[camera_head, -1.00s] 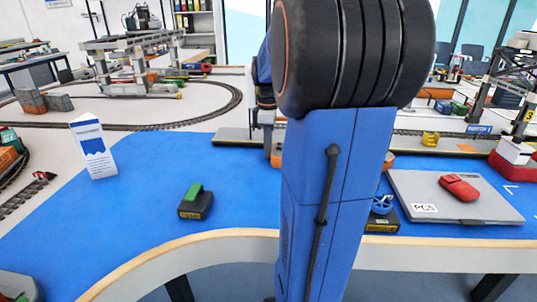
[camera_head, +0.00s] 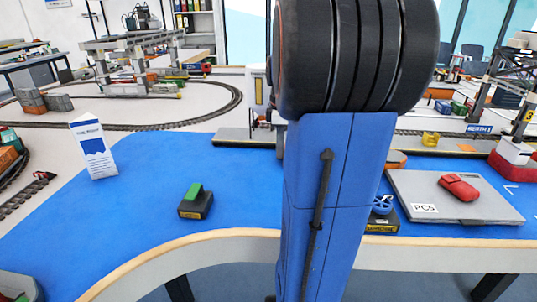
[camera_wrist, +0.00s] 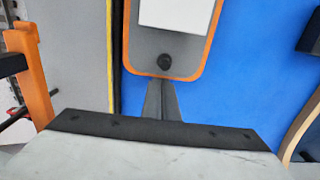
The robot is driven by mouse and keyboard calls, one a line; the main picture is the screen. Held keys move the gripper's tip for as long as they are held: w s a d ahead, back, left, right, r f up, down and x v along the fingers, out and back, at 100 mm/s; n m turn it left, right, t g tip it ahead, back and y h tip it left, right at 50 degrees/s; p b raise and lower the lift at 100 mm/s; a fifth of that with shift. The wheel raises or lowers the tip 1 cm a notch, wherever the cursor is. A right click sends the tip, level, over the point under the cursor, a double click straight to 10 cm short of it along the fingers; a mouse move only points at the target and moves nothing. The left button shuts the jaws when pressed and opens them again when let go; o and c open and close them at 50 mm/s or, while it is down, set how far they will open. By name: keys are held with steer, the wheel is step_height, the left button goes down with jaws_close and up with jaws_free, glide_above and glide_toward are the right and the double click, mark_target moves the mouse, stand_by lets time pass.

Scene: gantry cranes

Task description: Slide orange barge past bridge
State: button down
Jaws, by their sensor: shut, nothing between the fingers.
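The orange barge shows in the wrist view as a grey deck with an orange rim (camera_wrist: 132,62), a white block and a dark round knob. Its rounded end faces my gripper (camera_wrist: 161,84). My gripper is shut and empty, with its fingertips at or just short of that end; I cannot tell whether they touch. In the head view an orange hull end (camera_head: 396,156) shows right of my arm, probably the barge; my arm hides the rest and my gripper. An orange post (camera_wrist: 38,75) at the left of the wrist view may be part of the bridge.
A grey strip with a yellow edge (camera_wrist: 109,50) runs beside the barge on the blue surface. In the head view, a grey case (camera_head: 440,208) with a red pouch lies right of my arm. A green-topped black block (camera_head: 195,203) and a white carton (camera_head: 93,148) stand left.

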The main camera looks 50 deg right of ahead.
steer(key=shift+s+d, duration=2)
steer(key=shift+s, duration=0.55)
steer(key=shift+s+d, duration=2)
steer(key=shift+s, duration=0.6)
steer(key=shift+s+d, duration=2)
steer(key=shift+s, duration=0.55)
steer(key=shift+w, duration=0.1)
steer(key=shift+w+a+r, duration=0.2)
steer(key=shift+w+a, duration=0.1)
steer(key=shift+w, duration=0.05)
steer(key=shift+r, duration=0.1)
steer(key=shift+r, duration=4.9)
steer(key=shift+w, duration=0.2)
